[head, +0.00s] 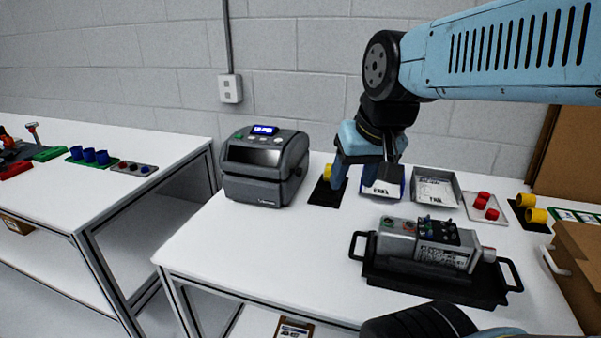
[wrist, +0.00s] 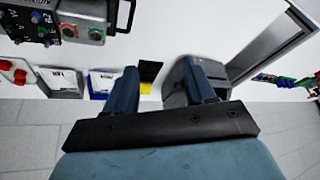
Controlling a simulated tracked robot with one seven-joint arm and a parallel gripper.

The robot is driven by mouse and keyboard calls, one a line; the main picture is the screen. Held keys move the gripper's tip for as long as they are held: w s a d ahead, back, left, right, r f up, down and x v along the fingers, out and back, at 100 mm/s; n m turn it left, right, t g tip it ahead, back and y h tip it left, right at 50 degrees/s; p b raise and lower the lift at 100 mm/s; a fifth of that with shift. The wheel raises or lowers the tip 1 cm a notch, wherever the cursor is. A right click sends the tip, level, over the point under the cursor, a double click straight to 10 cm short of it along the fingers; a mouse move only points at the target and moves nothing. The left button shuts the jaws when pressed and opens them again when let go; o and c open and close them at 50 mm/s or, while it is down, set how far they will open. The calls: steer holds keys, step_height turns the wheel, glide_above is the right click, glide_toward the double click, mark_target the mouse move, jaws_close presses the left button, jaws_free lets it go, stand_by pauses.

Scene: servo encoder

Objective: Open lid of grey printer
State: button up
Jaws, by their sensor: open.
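The grey printer (head: 264,167) stands on the back left of the white table, with a dark front, a blue-lit display and buttons on top. Its lid looks shut. My gripper (head: 363,183) is to the right of the printer, pointing down and apart from it, with its fingers spread and nothing between them. In the wrist view my gripper (wrist: 158,68) shows two blue fingers apart. The printer (wrist: 177,88) is there partly hidden behind the right finger.
A black tray (head: 436,286) with a grey servo unit (head: 430,243) sits at the front right. Label bins (head: 436,187), red caps (head: 484,200) and yellow parts (head: 536,215) are behind it. Table in front of the printer is clear. A second table (head: 95,195) is at left.

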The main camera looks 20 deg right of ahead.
steer(key=w+a+f+m+g+y, duration=0.1)
steer(key=w+f+m+g+y, duration=0.4)
steer(key=w+f+m+y, duration=0.5)
steer(key=w+d+f+m+t+y, duration=0.4)
steer(key=w+d+f+m+t, duration=0.2)
steer(key=w+d+m+t, duration=0.55)
steer(key=w+a+m+g, duration=0.1)
steer(key=w+a+m, duration=0.1)
steer(key=w+a, duration=0.6)
steer(key=shift+a+f, duration=0.15)
steer(key=shift+a, duration=0.6)
steer(key=shift+m, duration=0.25)
jaws_close()
